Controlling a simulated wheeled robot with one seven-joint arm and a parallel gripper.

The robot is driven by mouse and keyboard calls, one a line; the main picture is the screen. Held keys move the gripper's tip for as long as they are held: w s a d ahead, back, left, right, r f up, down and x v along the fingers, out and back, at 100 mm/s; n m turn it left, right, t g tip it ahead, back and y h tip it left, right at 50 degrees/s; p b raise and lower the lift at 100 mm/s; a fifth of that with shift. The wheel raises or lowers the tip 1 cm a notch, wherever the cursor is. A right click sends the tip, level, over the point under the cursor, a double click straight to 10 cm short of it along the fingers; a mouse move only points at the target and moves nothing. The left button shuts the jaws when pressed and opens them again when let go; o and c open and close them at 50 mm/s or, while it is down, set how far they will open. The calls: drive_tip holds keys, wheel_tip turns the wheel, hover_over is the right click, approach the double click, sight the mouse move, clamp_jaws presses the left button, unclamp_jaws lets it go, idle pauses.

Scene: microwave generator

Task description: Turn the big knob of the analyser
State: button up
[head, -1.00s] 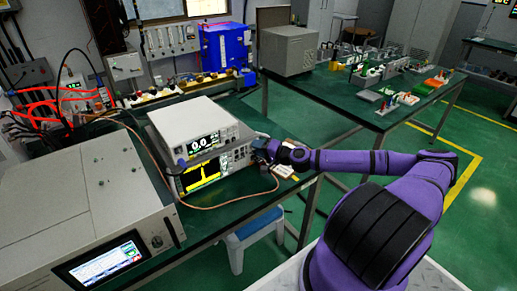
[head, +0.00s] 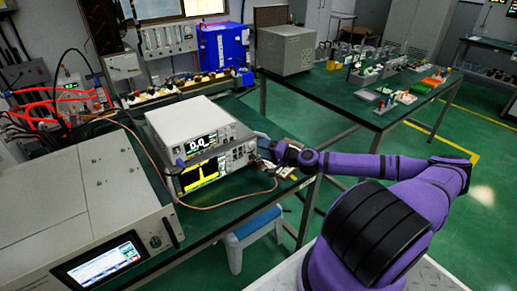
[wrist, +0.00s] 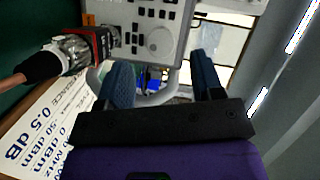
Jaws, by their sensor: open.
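The analyser (head: 203,173) is the lower unit of a pale stack on the green bench, with a yellow trace on its screen. In the wrist view its grey front panel (wrist: 127,12) fills the top middle, with small dark buttons. A large round pale knob (wrist: 158,41) sits low on that panel. My gripper (wrist: 158,58) is open, its two blue fingers apart and pointing at the panel. The knob lies between the fingertip lines, beyond them; no contact is visible. In the head view my gripper (head: 266,149) is at the panel's right end and the knob cannot be made out.
A connector with a copper-coloured cable (wrist: 75,52) sticks out of the panel left of my fingers. A printed white card (wrist: 45,125) lies below it. A large instrument with a screen (head: 100,260) stands at left. A blue-topped stool (head: 250,228) is below the bench.

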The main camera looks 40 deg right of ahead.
drive_tip(key=v, duration=0.7)
drive_tip(key=shift+s, duration=0.15)
idle(0.4)
